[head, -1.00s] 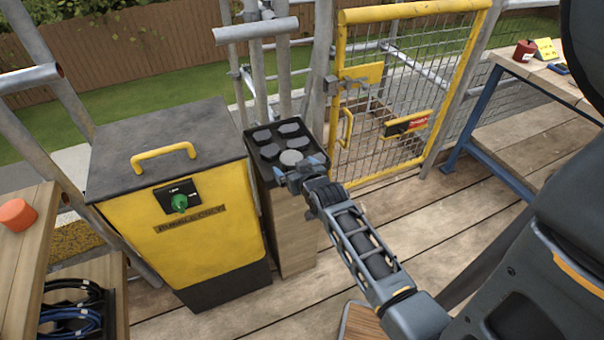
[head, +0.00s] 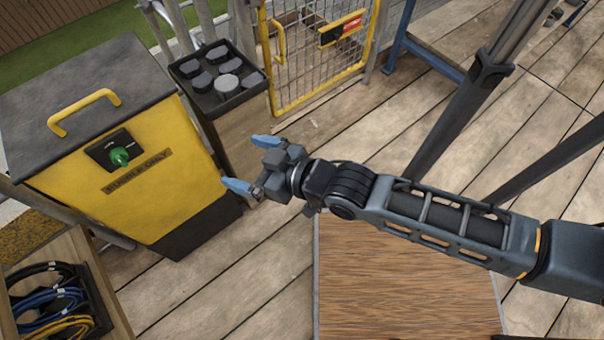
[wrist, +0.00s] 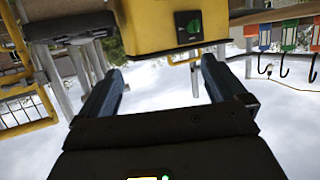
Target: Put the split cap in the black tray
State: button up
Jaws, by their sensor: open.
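The black tray (head: 240,101) stands on a wooden post beside the yellow bin, in the upper left of the head view. Several dark round caps (head: 191,67) lie in it, with one lighter grey cap (head: 227,84) near its front. I cannot tell from here whether any of them is split. My gripper (head: 250,164) is open and empty, its blue fingers spread, in the air in front of the tray and apart from it. The wrist view shows the open fingers (wrist: 162,72) with nothing between them.
The yellow bin (head: 150,190) with a green knob stands left of the tray; it also shows in the wrist view (wrist: 160,35). A yellow mesh gate (head: 330,60) is behind. A brown wood-grained top (head: 405,275) lies below my arm. Coiled cables (head: 50,300) sit lower left.

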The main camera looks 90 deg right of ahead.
jog(key=s+a+r+n+t+y, duration=0.2)
jog(key=s+a+r+n+y, duration=0.3)
jog(key=s+a+r, duration=0.5)
notch_tip(320, 180, up, 2)
jog(key=shift+s+a+r+y, duration=0.1)
jog(key=shift+s+a+y, duration=0.15)
jog(key=shift+y, duration=0.35)
